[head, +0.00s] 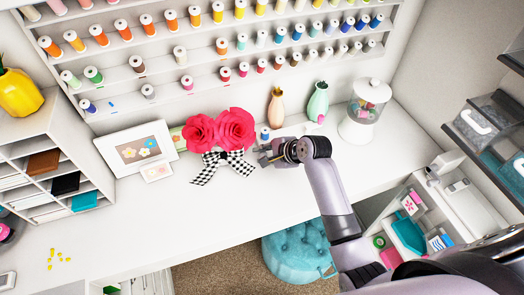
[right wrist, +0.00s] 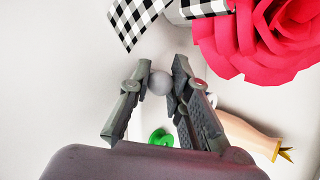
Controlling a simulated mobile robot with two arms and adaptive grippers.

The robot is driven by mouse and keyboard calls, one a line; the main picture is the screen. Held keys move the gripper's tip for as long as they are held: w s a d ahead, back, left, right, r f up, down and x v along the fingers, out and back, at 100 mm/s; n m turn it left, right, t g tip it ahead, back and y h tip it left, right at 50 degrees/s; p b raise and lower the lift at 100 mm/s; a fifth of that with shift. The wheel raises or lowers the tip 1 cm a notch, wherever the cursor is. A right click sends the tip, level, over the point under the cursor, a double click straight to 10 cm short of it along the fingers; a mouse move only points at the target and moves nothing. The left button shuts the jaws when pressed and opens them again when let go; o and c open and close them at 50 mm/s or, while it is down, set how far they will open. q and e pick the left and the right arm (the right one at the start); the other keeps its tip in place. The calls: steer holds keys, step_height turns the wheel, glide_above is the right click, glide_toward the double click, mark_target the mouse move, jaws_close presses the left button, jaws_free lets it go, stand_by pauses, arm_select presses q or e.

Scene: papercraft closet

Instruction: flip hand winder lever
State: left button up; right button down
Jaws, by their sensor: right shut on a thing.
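My right gripper (head: 268,157) is over the white desk, just right of the red paper flowers. In the right wrist view its two fingers (right wrist: 162,84) close around a small grey round knob (right wrist: 159,81), which looks like the end of the hand winder lever. A green round part (right wrist: 160,137) shows below the knob between the fingers. The rest of the winder is hidden by my gripper, so the lever's angle cannot be told. A small white and blue spool-like thing (head: 264,132) stands just behind the gripper. My left gripper is out of view.
Red paper flowers (head: 220,130) with a checkered bow (head: 212,163) stand close left of the gripper. Two vases (head: 276,106) (head: 318,103) and a lidded jar (head: 364,110) stand behind and right.

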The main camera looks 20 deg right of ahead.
steer(key=shift+s+f+t+b, duration=0.2)
steer(key=shift+f+t+b, duration=0.1)
steer(key=shift+t, duration=0.2)
steer(key=t+b, duration=0.1)
steer(key=b, duration=0.1)
steer(key=s+f+n+t+b, duration=0.1)
steer(key=t+b, duration=0.1)
steer(key=b, duration=0.1)
steer(key=t+y+b, duration=0.1)
steer(key=b, duration=0.2)
steer(key=shift+s+d+f+t, duration=0.1)
steer(key=shift+s+f+t, duration=0.15)
steer(key=shift+t, duration=0.05)
steer(key=shift+t+b, duration=0.3)
steer(key=shift+b, duration=0.4)
steer(key=shift+s+r+n, duration=0.1)
steer(key=shift+r+n, duration=0.05)
steer(key=shift+n, duration=0.15)
steer(key=c, duration=1.8)
jaws_free()
steer(key=o, duration=0.3)
steer(key=shift+f, duration=0.2)
steer(key=shift+o, duration=0.2)
